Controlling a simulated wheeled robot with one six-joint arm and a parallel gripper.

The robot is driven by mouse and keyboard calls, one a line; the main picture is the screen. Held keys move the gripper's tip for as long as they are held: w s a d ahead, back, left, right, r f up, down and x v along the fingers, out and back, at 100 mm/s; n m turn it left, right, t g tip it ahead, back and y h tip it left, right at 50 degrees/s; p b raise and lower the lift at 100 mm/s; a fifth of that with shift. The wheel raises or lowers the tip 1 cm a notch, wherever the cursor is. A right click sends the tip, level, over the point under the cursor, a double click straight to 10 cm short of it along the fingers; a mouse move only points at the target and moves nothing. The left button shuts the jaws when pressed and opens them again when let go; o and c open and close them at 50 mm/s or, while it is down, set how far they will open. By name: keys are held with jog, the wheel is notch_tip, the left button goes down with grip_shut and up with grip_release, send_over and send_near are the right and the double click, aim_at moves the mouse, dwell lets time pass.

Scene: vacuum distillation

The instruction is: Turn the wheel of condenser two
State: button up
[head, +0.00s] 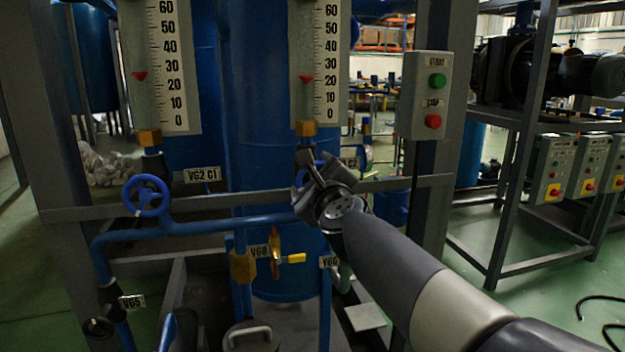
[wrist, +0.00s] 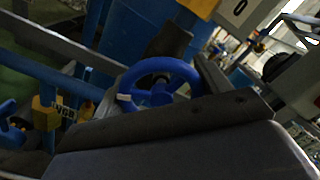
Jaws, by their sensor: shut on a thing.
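The blue handwheel (wrist: 160,66) of condenser two shows in the wrist view between the dark fingers of my gripper (wrist: 178,98). The near finger covers its lower edge. A small pale mark shows on its left rim. In the head view my gripper (head: 315,178) is at the valve under the right-hand gauge (head: 305,70), by a partly hidden label (head: 351,163) ending in C2. It hides most of the wheel there. My gripper is shut on the wheel.
A similar blue wheel (head: 146,195) sits to the left by the label VG2 C1 (head: 202,175). A blue pipe (head: 200,227) runs below. A yellow-handled valve (head: 277,256) is under my gripper. A button box (head: 425,95) hangs on the right post.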

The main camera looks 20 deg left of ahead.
jog(key=shift+m, duration=0.3)
dwell(0.4)
jog(key=o, duration=1)
jog(key=v, duration=1)
jog(key=shift+s+d, duration=0.15)
jog(key=shift+s, duration=0.2)
jog(key=shift+w, duration=0.1)
